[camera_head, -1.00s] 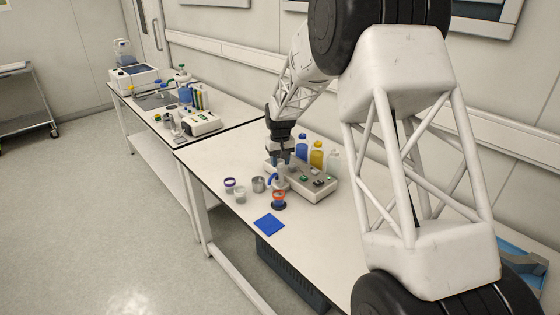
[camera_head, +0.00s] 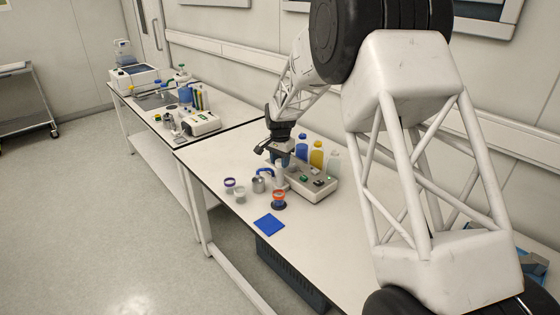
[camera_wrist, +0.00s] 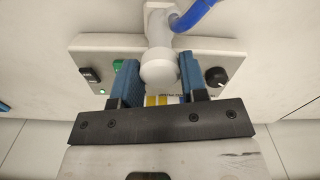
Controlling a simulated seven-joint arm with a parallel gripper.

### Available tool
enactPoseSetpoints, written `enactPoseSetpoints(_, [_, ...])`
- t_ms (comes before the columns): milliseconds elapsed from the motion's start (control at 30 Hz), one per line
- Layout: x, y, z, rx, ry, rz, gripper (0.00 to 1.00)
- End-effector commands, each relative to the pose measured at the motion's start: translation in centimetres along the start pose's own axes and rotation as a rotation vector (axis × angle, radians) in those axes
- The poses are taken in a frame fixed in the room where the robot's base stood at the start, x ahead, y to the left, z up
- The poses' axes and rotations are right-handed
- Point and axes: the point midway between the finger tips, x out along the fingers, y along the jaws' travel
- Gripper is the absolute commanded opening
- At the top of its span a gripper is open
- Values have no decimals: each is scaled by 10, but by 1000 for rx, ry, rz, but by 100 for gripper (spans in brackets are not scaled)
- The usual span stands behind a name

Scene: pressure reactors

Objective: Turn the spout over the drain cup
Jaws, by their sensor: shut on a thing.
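The blue spout (camera_head: 264,171) comes off a white column (camera_head: 279,174) on the front of the device. It bends left, and its end appears to be above or near the grey metal cup (camera_head: 258,185). A cup with an orange-red rim (camera_head: 278,196) stands nearer the front. I cannot tell which is the drain cup. In the wrist view, my gripper (camera_wrist: 160,75) has its blue fingers on either side of a round white knob (camera_wrist: 158,70) and is shut on it. The spout (camera_wrist: 196,14) leaves toward the upper right there. In the head view my gripper (camera_head: 281,160) is above the device.
The device's base (camera_head: 318,189) has a black knob (camera_wrist: 215,77) and green-lit controls. Blue, yellow and whitish bottles stand behind it. A purple-rimmed jar (camera_head: 229,184), a pale jar (camera_head: 240,195) and a blue mat (camera_head: 269,224) are in front. The table's right front is clear.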

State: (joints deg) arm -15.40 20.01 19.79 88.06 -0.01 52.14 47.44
Motion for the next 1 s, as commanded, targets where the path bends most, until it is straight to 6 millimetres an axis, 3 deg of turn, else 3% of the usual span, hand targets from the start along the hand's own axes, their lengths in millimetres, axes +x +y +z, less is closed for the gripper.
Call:
enactPoseSetpoints(400, [0,0,0,219,0,0,0])
enactPoseSetpoints(900, [0,0,0,243,0,0,0])
enactPoseSetpoints(933, [0,0,0,243,0,0,43])
enactPoseSetpoints(1000, [0,0,0,242,0,0,54])
